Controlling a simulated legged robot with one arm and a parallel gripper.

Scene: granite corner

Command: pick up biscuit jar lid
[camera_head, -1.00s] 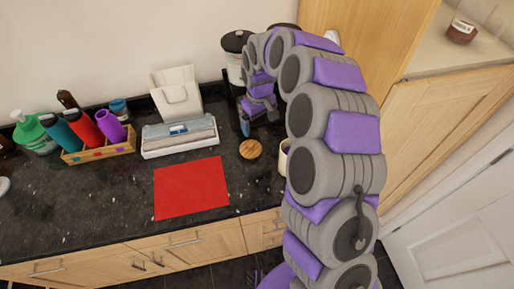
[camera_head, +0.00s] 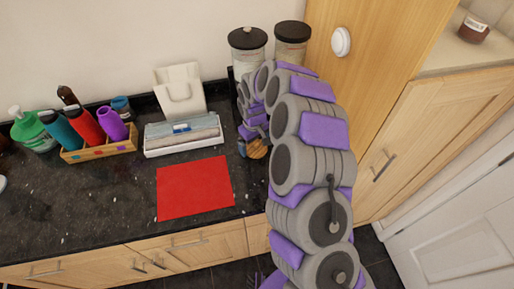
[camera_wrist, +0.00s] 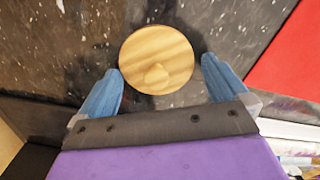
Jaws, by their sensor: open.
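The biscuit jar lid is a round wooden disc (camera_wrist: 157,52) with a small knob, lying on the dark granite counter in the wrist view. In the head view the lid (camera_head: 257,150) is partly hidden by my gripper and arm. My gripper (camera_wrist: 161,80) is open, with its two blue fingers apart on the left and right of the lid's near edge. The fingertips reach about the lid's near half. I cannot tell how high the fingers are above the counter.
A red mat (camera_head: 194,188) lies left of the lid. A white tray (camera_head: 184,147) and a wooden bottle box (camera_head: 99,153) stand behind it to the left. Two dark-lidded jars (camera_head: 248,40) stand at the back by the wooden cupboard (camera_head: 355,50).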

